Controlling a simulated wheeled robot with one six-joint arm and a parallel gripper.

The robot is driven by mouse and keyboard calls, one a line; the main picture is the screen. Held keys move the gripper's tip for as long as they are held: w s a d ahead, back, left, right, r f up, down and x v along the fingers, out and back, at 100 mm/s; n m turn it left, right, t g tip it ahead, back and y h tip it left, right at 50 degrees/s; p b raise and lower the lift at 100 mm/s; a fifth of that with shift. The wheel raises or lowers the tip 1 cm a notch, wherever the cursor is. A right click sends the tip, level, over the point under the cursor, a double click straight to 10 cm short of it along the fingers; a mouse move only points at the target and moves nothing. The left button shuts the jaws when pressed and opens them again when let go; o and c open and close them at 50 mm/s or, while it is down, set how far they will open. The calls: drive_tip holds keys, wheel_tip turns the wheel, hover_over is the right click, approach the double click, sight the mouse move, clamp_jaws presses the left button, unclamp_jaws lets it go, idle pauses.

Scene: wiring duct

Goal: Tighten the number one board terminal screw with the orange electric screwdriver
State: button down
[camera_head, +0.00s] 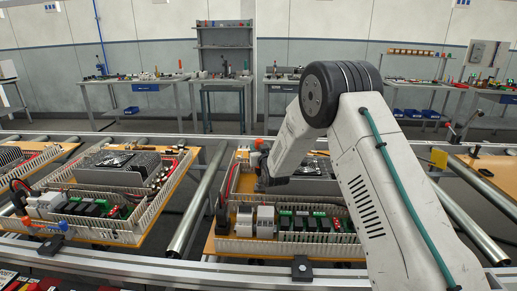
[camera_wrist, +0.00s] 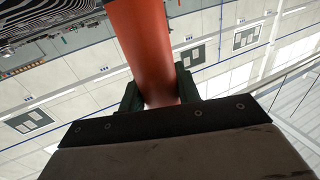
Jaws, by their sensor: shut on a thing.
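My gripper (camera_wrist: 158,92) is shut on the orange screwdriver (camera_wrist: 148,45); its smooth orange body sits between the two dark fingers in the wrist view. Its tip is out of that view. In the head view my dark gripper (camera_head: 266,182) is low over the left side of the middle board (camera_head: 216,245). A small orange patch beside my wrist may be part of the screwdriver. Green terminal blocks (camera_head: 302,222) stand in a row along the board's front. The number one terminal screw is too small to make out, and I cannot tell if the tip touches it.
A similar board (camera_head: 130,238) with white ducts lies to the left, with an orange and blue item (camera_head: 42,226) at its front corner. Metal rollers (camera_head: 197,215) and a front rail (camera_head: 150,262) surround the boards. Workbenches (camera_head: 135,80) stand along the back wall.

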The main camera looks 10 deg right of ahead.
drive_tip(key=shift+f, duration=0.3)
